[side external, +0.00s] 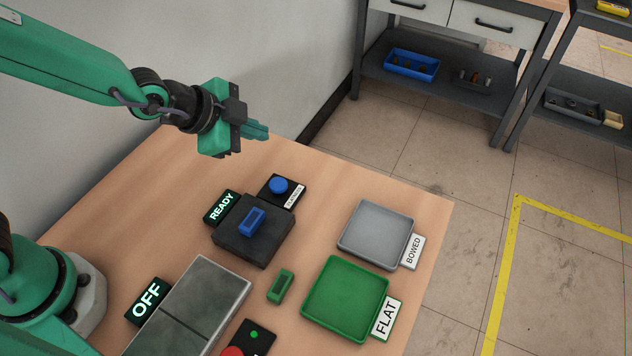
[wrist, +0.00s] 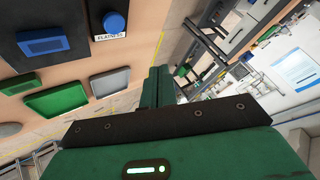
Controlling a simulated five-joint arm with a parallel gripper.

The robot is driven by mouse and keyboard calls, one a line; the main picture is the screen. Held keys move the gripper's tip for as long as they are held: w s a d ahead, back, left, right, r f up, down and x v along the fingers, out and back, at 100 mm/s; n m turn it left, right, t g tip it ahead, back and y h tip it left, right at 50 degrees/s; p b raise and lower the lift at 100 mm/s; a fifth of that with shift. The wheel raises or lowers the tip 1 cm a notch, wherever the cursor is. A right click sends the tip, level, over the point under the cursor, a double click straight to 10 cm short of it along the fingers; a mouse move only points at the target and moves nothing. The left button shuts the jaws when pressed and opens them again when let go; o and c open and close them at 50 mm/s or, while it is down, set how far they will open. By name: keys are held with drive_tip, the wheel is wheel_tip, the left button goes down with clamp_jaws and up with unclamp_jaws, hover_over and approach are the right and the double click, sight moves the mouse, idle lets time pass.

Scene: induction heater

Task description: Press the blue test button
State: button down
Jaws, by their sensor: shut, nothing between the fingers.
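The blue test button (side external: 279,185) is a round blue cap on a black box with a white label, at the back of the wooden table. In the wrist view the blue button (wrist: 113,22) shows at the upper left, above a label that appears to read FLATNESS. My gripper (side external: 262,131) is shut and empty. It is in the air above the table's back edge, up and to the left of the button in the side view, apart from it. In the wrist view its shut fingers (wrist: 158,88) point away from the button, toward the room.
Beside the button are a lit READY sign (side external: 221,207) and a black block (side external: 233,248) with a blue rectangular piece (side external: 252,221). A green piece (side external: 280,287), grey BOWED tray (side external: 349,250), green FLAT tray (side external: 313,318), OFF sign (side external: 147,301) and metal plate (side external: 238,293) lie nearer.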

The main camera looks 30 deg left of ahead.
sight(273, 185)
drive_tip(key=shift+w+d+f+m+h, duration=0.15)
drive_tip(key=shift+d+f+m, duration=0.15)
drive_tip(key=shift+d, duration=0.2)
drive_tip(key=shift+w+d+f+m+h, duration=0.15)
drive_tip(key=shift+d+f+m, duration=0.15)
drive_tip(key=shift+d, duration=0.2)
drive_tip(key=shift+s+f, duration=0.15)
drive_tip(key=shift+f, duration=0.05)
drive_tip(key=shift+f, duration=4.25)
drive_tip(key=shift+a+f, duration=0.1)
drive_tip(key=shift+f, duration=0.8)
drive_tip(key=shift+r, duration=0.9)
drive_tip(key=shift+r, duration=0.15)
drive_tip(key=shift+r, duration=2.4)
